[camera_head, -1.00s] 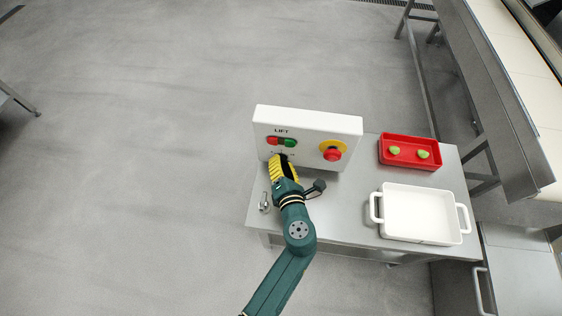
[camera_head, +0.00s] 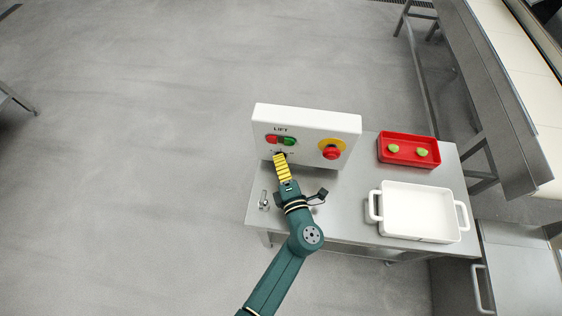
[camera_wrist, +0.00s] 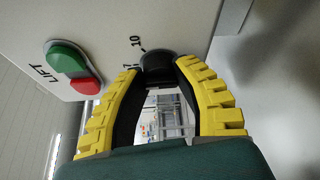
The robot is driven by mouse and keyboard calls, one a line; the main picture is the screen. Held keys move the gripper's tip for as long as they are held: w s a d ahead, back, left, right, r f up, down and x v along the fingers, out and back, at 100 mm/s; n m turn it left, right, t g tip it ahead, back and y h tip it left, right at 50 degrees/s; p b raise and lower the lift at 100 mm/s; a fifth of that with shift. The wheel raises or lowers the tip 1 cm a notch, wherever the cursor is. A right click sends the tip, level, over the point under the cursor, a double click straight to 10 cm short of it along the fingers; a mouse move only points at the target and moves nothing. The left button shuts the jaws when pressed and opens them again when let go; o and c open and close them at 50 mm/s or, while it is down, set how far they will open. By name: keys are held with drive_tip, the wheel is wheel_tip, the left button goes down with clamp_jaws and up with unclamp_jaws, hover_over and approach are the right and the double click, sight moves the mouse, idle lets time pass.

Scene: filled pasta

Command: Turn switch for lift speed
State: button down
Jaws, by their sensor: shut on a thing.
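The lift control box (camera_head: 345,121) is white and stands upright on the metal table. Its black switch knob (camera_wrist: 158,64) sits low on the panel, below the red and green buttons, with a printed "10" beside it. My gripper (camera_head: 281,158) reaches the panel's lower left. In the wrist view its yellow-backed fingers (camera_wrist: 158,74) are on both sides of the knob, shut on it. The fingers hide the knob in the head view and part of its scale in the wrist view.
The LIFT red button (camera_head: 272,139) and green button (camera_head: 289,141) sit above the knob. A red emergency button (camera_head: 332,152) on a yellow disc is to the right. A red tray (camera_head: 410,162) with green pieces and a white dish (camera_head: 420,213) stand farther right.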

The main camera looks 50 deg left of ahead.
drive_tip(key=shift+f, duration=0.2)
drive_tip(key=c, duration=0.7)
unclamp_jaws()
drive_tip(key=shift+r, duration=0.1)
drive_tip(key=v, duration=1.2)
